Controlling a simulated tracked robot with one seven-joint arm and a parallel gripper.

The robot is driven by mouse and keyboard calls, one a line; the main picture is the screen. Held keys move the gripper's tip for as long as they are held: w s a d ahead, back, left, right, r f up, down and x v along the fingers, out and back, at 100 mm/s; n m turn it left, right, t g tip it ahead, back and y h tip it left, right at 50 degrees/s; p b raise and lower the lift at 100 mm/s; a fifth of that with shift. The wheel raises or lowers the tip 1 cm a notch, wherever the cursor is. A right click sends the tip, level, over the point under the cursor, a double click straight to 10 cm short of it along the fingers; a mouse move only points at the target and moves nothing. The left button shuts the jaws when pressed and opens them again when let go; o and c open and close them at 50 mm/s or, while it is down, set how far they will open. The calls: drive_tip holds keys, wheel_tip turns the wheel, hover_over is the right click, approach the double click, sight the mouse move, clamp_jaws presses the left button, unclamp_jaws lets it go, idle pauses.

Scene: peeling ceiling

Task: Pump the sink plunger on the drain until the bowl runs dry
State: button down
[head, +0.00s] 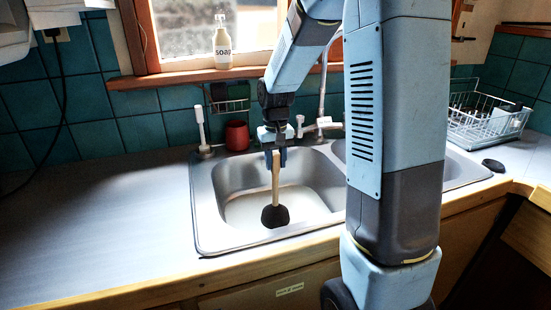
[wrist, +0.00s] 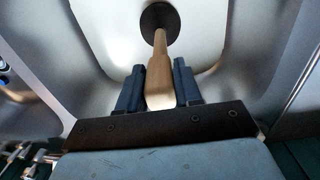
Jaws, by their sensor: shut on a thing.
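The sink plunger has a wooden handle (head: 275,180) and a black rubber cup (head: 275,216). It stands roughly upright in the left bowl (head: 232,178) of the steel sink. My gripper (head: 275,153) is shut on the upper part of the handle, above the bowl. In the wrist view the handle (wrist: 158,72) runs between my two blue fingers (wrist: 160,88) to the black cup (wrist: 160,18). The cup hides whatever lies beneath it, so I see no drain. A pale patch covers the bowl floor around the cup; I cannot tell how deep any water is.
The faucet (head: 322,125) stands behind the sink. A red cup (head: 237,135) stands at the back rim, and a soap bottle (head: 222,42) on the windowsill. A wire dish rack (head: 487,122) is at the right. The counter (head: 100,215) at left is clear.

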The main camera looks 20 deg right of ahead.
drive_tip(key=shift+f, duration=0.3)
drive_tip(key=shift+r, duration=0.95)
drive_tip(key=shift+f, duration=0.2)
drive_tip(key=shift+f, duration=0.8)
drive_tip(key=shift+r, duration=0.15)
